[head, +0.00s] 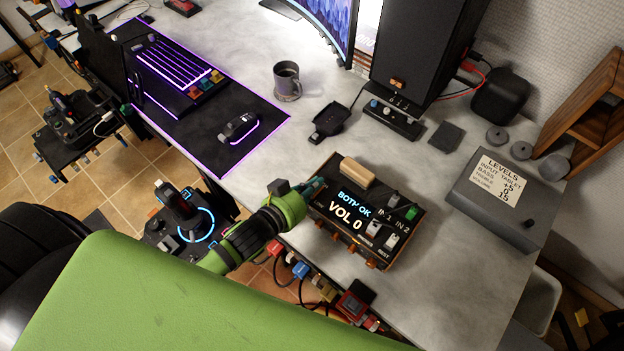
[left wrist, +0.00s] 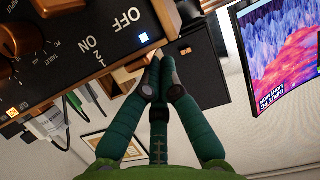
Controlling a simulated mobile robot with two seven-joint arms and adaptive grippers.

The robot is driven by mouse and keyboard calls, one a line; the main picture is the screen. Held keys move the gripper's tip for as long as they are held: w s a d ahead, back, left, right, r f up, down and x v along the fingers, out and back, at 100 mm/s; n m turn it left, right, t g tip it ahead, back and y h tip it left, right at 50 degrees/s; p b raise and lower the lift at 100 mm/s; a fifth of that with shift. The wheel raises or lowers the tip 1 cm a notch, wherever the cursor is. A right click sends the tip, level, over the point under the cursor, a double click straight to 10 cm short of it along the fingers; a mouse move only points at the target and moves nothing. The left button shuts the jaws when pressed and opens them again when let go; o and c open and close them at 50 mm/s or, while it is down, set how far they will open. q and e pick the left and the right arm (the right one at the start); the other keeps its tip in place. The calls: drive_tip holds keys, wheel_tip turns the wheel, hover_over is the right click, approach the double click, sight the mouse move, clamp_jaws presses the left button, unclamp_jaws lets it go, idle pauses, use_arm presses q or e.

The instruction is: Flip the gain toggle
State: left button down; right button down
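A dark control box (head: 322,232) with copper trim stands near the table's front edge, its lit display reading VOL 0. I cannot read a gain label on any toggle. My left gripper (head: 319,185) is at the box's left end. In the left wrist view, the box's side panel (left wrist: 85,22) shows OFF and ON marks beside a small blue light. The left gripper's green fingers (left wrist: 155,64) are together at the tips, close to the panel's edge; contact is unclear. My right gripper is not seen.
A grey box with a LEVELS note (head: 497,187) stands to the right. A mug (head: 287,82), dark phone stand (head: 329,121) and speaker (head: 425,45) are behind. A joystick (head: 178,205) and cabled plugs (head: 300,270) are off the table's front edge.

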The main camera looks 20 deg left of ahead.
use_arm(q)
drive_tip(key=shift+w, duration=0.15)
idle(0.4)
drive_tip(key=shift+w+d+r, duration=0.1)
drive_tip(key=shift+w+d, duration=0.15)
drive_tip(key=shift+w, duration=0.35)
drive_tip(key=shift+r+p, duration=0.5)
drive_tip(key=shift+p, duration=0.2)
drive_tip(key=r+p, duration=0.4)
drive_tip(key=shift+w+d, duration=0.1)
drive_tip(key=shift+w, duration=0.25)
drive_tip(key=shift+s+a+f+b, duration=0.15)
drive_tip(key=shift+s+b, duration=0.15)
drive_tip(key=shift+s, duration=0.2)
drive_tip(key=shift+s+a+f+b, duration=0.15)
drive_tip(key=shift+s+b, duration=0.15)
drive_tip(key=shift+s, duration=0.15)
drive_tip(key=b+v, duration=0.1)
drive_tip(key=v, duration=0.7)
drive_tip(key=shift+r, duration=0.4)
